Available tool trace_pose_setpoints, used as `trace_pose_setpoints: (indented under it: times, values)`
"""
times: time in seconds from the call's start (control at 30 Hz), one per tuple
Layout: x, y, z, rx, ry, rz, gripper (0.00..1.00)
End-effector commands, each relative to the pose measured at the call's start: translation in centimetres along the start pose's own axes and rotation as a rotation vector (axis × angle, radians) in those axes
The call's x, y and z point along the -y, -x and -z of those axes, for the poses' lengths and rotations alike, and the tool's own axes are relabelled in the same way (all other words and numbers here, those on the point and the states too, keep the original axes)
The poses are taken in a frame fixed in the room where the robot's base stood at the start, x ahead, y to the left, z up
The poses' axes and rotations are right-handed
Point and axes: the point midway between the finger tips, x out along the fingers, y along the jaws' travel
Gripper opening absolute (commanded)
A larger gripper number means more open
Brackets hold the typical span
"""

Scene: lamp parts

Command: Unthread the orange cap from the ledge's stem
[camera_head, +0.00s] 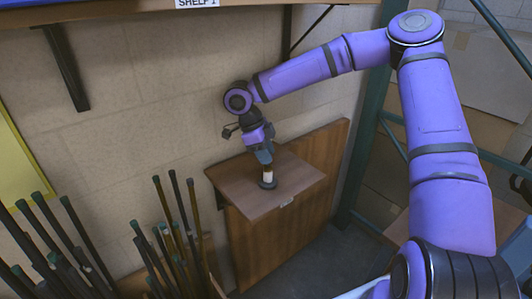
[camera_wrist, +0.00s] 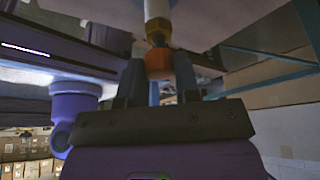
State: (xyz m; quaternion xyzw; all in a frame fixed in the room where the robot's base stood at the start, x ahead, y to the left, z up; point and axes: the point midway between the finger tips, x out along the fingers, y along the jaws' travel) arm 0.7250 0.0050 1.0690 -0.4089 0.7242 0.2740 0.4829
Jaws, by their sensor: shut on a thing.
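My gripper (camera_head: 264,156) points down over the white stem (camera_head: 268,176), which stands upright on a dark round foot on the wooden ledge (camera_head: 240,188). In the wrist view, my gripper (camera_wrist: 158,74) has one finger on each side of the orange cap (camera_wrist: 158,62) and is shut on it. A brass-coloured part (camera_wrist: 157,39) shows between the cap and the white stem (camera_wrist: 156,10). The cap and stem look in line. I cannot tell whether the thread is still engaged. In the head view the fingers hide the cap.
A brown wooden panel (camera_head: 285,235) stands below the ledge. Several dark-tipped rods (camera_head: 180,215) stand upright at the left. A shelf (camera_head: 160,10) labelled SHELF 1 runs overhead, with a dark bracket (camera_head: 68,70). A green rack post (camera_head: 367,130) stands to the right.

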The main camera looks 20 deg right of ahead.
Motion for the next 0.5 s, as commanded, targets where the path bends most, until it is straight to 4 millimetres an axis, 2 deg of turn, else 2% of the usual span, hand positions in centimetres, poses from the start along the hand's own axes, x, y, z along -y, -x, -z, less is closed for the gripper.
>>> trace_pose_setpoints:
  times: [0.5]
  values:
    - [0.05, 0.38, 0.17, -0.001, -0.002, 0.000, 0.01]
